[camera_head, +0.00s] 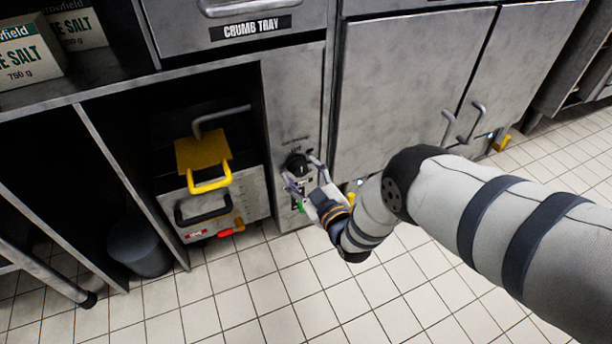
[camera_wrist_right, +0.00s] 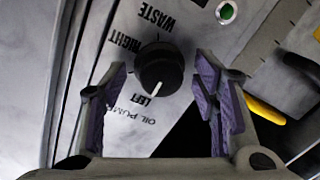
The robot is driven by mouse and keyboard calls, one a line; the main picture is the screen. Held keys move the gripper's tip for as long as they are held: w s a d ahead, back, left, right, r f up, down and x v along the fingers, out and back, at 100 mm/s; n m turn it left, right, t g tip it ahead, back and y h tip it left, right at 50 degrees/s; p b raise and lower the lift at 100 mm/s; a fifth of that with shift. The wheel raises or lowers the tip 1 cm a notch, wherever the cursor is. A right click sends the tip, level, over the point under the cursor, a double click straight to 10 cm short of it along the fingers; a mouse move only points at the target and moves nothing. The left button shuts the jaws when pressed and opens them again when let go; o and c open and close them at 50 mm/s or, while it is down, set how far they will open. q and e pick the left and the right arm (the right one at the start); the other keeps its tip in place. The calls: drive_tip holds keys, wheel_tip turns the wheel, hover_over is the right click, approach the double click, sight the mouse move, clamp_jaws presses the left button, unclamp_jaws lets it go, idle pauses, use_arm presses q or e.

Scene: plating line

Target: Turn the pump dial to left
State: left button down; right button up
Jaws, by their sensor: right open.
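The pump dial (camera_head: 297,163) is a black round knob on the narrow grey panel right of the open bay. A white mark on the knob's lower edge points near the word LEFT. My right gripper (camera_head: 304,174) is open at the dial. In the wrist view its purple-padded fingers (camera_wrist_right: 162,80) stand on either side of the knob, with gaps showing. Whether they reach its depth I cannot tell. My left gripper is out of view.
A fryer-like grey unit (camera_head: 254,190) with yellow (camera_head: 209,180) and black (camera_head: 203,210) handles fills the bay left of the panel. A green light (camera_wrist_right: 227,12) is near the dial. Closed cabinet doors (camera_head: 400,80) stand to the right. The tiled floor (camera_head: 250,300) in front is clear.

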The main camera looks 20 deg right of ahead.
drive_tip(key=s+d, duration=0.1)
drive_tip(key=s, duration=1.1)
drive_tip(key=shift+r, duration=0.4)
